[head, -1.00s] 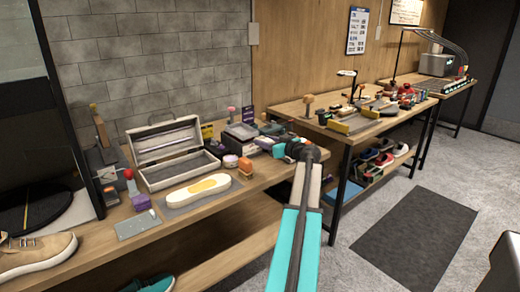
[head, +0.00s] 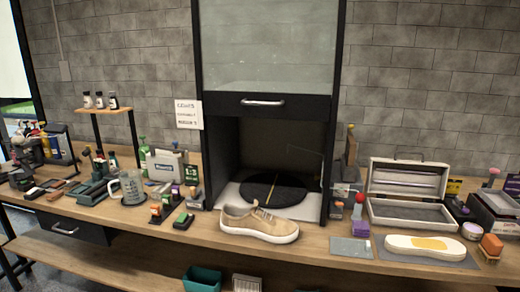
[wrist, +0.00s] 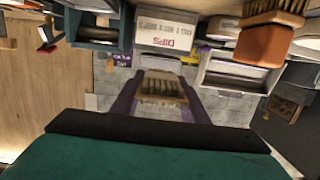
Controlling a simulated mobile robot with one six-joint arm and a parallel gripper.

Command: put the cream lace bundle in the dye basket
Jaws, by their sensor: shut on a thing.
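My gripper (wrist: 162,76) shows in the wrist view, its two dark fingers reaching up on either side of a small cream-tan bundle with dark stripes. This looks like the cream lace bundle (wrist: 162,92), held between the fingers. The gripper is not in the head view. I cannot tell for sure which container is the dye basket. A teal bin (head: 202,279) and a pale wire-like basket (head: 246,283) stand low, below the bench front, in the head view; both are cut off by the lower edge.
A tan sneaker (head: 259,223) sits at the bench front before the open cabinet (head: 268,105). An open grey case (head: 410,213) and a sole on a mat (head: 425,247) are to the right. In the wrist view, a brush (wrist: 270,38) and a white labelled box (wrist: 165,35) are near.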

